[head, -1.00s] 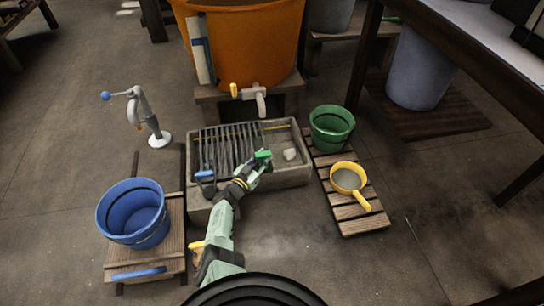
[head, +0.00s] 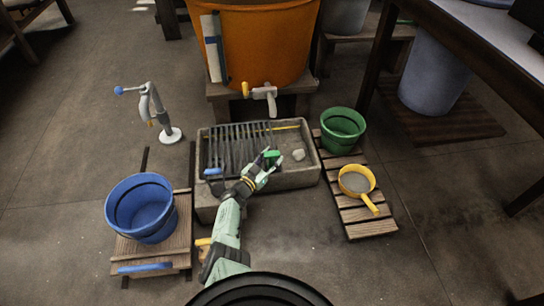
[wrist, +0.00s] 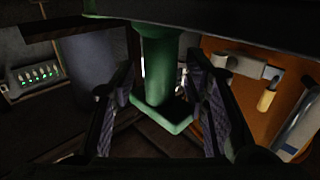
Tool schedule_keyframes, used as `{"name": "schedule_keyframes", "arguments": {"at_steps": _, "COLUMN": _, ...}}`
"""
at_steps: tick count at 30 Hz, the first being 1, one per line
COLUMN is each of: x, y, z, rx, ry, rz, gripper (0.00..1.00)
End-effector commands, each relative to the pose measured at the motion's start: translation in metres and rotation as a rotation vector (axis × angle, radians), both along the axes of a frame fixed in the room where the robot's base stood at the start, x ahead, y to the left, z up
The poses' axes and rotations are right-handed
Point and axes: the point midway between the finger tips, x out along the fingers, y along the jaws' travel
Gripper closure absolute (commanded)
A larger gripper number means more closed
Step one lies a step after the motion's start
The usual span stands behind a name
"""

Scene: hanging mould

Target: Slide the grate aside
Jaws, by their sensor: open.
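The grate (head: 232,143), a row of dark parallel bars, lies over the left part of the grey stone basin (head: 296,178). A blue handle (head: 213,172) shows at its front left corner. My gripper (head: 268,160) is over the basin near the grate's right edge, to the right of the blue handle. A small green piece (head: 272,154) shows at its fingertips. In the wrist view my two fingers (wrist: 160,115) stand apart, with a green post (wrist: 158,65) between them in the picture. I cannot tell whether they touch it. The grate is not clear in the wrist view.
A pale lump (head: 298,155) lies in the basin's right part. An orange tub (head: 265,45) with a tap (head: 266,96) stands behind. A green bucket (head: 342,130) and yellow pan (head: 356,181) are right; a blue bucket (head: 142,208) and pump-like stand (head: 160,115) are left.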

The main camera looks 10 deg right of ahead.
Motion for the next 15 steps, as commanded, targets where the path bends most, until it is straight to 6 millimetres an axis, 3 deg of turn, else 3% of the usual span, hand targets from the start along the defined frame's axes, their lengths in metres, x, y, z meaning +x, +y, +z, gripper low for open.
{"name": "schedule_keyframes", "arguments": {"at_steps": 8, "x": 0.0, "y": 0.002, "z": 0.018, "rx": -0.001, "ry": -0.004, "rz": 0.001, "gripper": 0.59}}
{"name": "schedule_keyframes", "arguments": {"at_steps": 15, "x": 0.0, "y": 0.001, "z": 0.054, "rx": -0.001, "ry": -0.005, "rz": 0.002, "gripper": 0.59}}
